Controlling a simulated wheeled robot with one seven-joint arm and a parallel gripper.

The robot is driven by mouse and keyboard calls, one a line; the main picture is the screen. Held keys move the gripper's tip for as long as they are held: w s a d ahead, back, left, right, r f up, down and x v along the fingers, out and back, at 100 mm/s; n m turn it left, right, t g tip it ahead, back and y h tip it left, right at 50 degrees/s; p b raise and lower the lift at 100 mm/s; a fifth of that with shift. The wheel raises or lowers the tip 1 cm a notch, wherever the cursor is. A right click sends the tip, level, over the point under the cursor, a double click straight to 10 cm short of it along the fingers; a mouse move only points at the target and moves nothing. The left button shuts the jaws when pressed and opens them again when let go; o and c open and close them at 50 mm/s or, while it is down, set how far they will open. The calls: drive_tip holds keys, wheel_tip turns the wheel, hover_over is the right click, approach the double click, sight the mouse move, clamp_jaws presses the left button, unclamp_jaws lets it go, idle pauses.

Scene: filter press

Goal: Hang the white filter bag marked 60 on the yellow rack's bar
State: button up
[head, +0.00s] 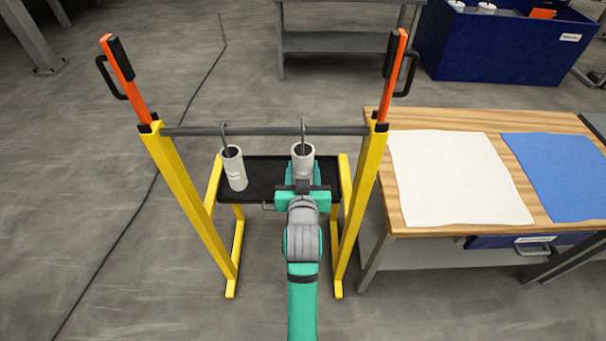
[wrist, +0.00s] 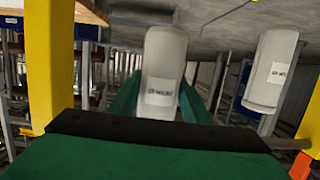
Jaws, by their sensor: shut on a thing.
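One white filter bag (head: 302,153) is in my gripper (head: 303,176), upright just in front of the yellow rack (head: 188,205). Its hook rises to the grey bar (head: 260,131) and shows at the bar's top; I cannot tell whether it rests on it. In the wrist view, my green fingers (wrist: 160,100) close around this bag (wrist: 165,60). Its label is too blurred to read. A second white bag (head: 236,170) hangs by its hook from the bar, to the left. It also shows in the wrist view (wrist: 270,70), at the right.
A black tray (head: 265,165) lies low between the rack's posts. Orange uprights with black handles (head: 122,75) top both posts. A wooden table (head: 440,232) with a white cloth (head: 455,180) and a blue cloth (head: 560,175) stands close at right. The floor at left is free except for a cable.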

drive_tip(key=w+f, duration=0.4)
drive_tip(key=shift+f, duration=0.15)
idle(0.9)
drive_tip(key=shift+w, duration=0.1)
drive_tip(key=o, duration=1)
drive_tip(key=shift+c, duration=0.2)
drive_tip(key=v, duration=1)
drive_tip(key=shift+s, duration=0.4)
